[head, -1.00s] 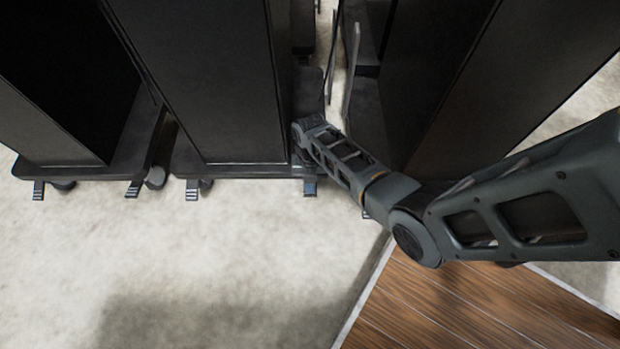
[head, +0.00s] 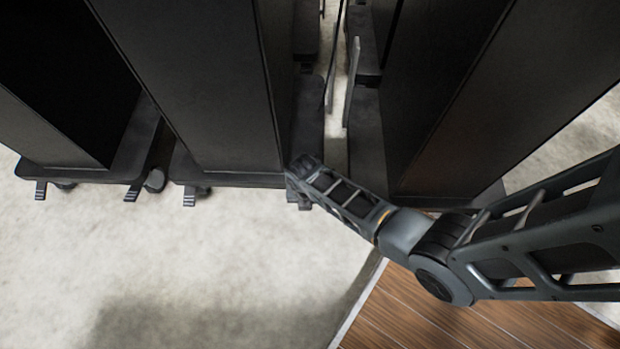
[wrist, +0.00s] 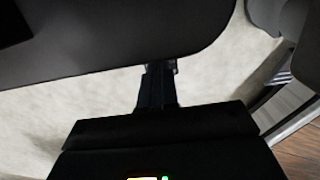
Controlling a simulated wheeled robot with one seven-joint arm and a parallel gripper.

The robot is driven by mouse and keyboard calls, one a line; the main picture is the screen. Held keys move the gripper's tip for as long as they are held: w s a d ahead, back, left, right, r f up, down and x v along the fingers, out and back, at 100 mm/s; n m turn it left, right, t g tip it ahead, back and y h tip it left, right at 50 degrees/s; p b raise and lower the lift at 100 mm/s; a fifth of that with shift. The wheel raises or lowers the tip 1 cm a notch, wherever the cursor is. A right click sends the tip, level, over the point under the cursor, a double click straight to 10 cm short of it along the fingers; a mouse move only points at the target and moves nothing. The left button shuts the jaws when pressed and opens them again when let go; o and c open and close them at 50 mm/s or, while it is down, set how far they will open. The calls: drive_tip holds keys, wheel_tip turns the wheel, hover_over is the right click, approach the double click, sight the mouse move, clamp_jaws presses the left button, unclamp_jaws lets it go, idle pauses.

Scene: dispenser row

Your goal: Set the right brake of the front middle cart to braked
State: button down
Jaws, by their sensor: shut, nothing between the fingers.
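The front middle cart (head: 190,80) is a tall black cart on a dark base, left of centre in the head view. Its left brake (head: 189,196) is a small pedal at the base's front edge. Its right brake is hidden or nearly hidden by my arm's end at the base's front right corner; I cannot tell its setting. In the wrist view my gripper (wrist: 158,72) is shut and empty, its fingers reaching to the rounded corner of a dark cart base (wrist: 120,45). I cannot tell whether the fingers touch the brake.
Another black cart (head: 65,100) stands on the left with two brake pedals at its front. A further dark cart (head: 455,100) stands close on the right, behind my arm. The pale floor (head: 200,270) in front is clear; a wooden floor area (head: 400,315) lies lower right.

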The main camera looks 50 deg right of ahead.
drive_tip(key=shift+s+a+f+t+h, duration=0.15)
drive_tip(key=shift+f+t+h, duration=0.2)
drive_tip(key=shift+h, duration=0.15)
drive_tip(key=shift+s+a+f+t+h, duration=0.15)
drive_tip(key=shift+f+t+h, duration=0.15)
drive_tip(key=shift+h, duration=0.2)
drive_tip(key=shift+w+d, duration=0.1)
drive_tip(key=shift+w, duration=0.05)
drive_tip(key=shift+r, duration=0.1)
drive_tip(key=shift+r+p, duration=0.7)
drive_tip(key=shift+p, duration=0.35)
drive_tip(key=p+v, duration=0.4)
drive_tip(key=v, duration=0.3)
drive_tip(key=shift+r, duration=0.3)
